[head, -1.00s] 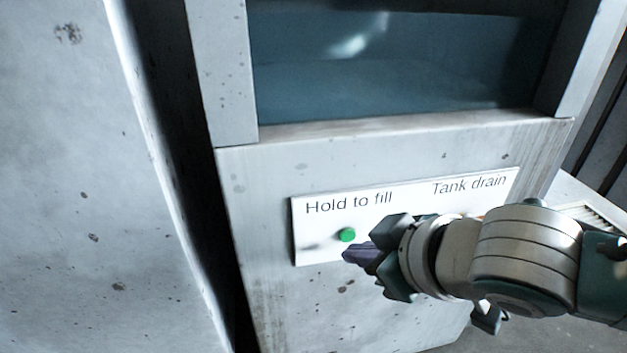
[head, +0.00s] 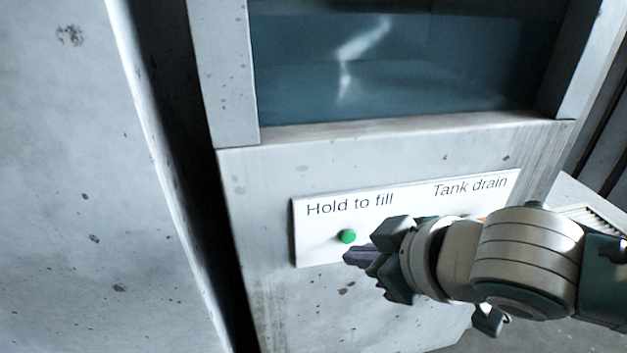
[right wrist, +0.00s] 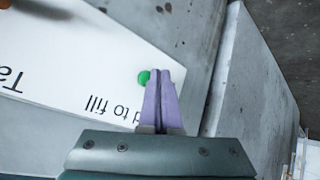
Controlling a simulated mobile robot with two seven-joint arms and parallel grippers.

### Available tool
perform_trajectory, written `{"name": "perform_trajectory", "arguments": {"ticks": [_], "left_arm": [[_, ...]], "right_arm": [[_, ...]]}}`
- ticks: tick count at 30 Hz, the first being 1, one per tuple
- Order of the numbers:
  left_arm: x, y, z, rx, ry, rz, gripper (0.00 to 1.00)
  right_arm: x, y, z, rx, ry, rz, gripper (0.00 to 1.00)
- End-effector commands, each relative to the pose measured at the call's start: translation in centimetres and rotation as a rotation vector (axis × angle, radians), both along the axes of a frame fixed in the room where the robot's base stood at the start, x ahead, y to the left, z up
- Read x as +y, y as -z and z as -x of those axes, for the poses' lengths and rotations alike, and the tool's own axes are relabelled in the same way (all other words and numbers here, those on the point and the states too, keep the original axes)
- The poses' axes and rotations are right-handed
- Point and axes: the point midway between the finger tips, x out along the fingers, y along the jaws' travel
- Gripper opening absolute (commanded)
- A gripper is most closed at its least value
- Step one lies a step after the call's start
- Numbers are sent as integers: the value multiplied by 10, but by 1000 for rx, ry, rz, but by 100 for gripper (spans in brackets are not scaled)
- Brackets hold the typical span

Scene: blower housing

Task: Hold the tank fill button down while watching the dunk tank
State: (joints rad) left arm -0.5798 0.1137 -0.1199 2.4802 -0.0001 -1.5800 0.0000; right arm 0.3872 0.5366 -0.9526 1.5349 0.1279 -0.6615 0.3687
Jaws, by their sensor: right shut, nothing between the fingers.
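The green fill button (head: 348,236) sits on a white panel (head: 312,245) under the words "Hold to fill". My right gripper (head: 348,256) is shut and empty, its purple fingertips just below and in front of the button in the head view. In the right wrist view the shut fingertips (right wrist: 160,74) overlap one side of the green button (right wrist: 144,77); I cannot tell whether they touch or press it. The dunk tank's window (head: 300,75) shows bluish water with a bright streak. My left gripper is not in view.
The "Tank drain" label is on the panel's right; my right arm hides most of its control, with a bit of orange (head: 482,219) showing. A large concrete wall (head: 90,180) stands at the left, with a dark gap beside the tank. A grate (head: 592,216) lies at the right.

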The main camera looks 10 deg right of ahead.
Motion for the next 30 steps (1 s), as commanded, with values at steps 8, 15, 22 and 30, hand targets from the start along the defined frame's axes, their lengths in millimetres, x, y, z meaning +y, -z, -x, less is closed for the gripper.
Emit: {"name": "perform_trajectory", "arguments": {"ticks": [8,15,22,30], "left_arm": [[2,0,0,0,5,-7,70],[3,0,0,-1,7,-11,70],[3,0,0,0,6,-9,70],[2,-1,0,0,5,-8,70]], "right_arm": [[0,0,0,0,0,0,0],[0,0,0,0,0,0,0],[0,0,-1,0,0,0,0],[1,-1,-9,-1,0,-1,0]]}}
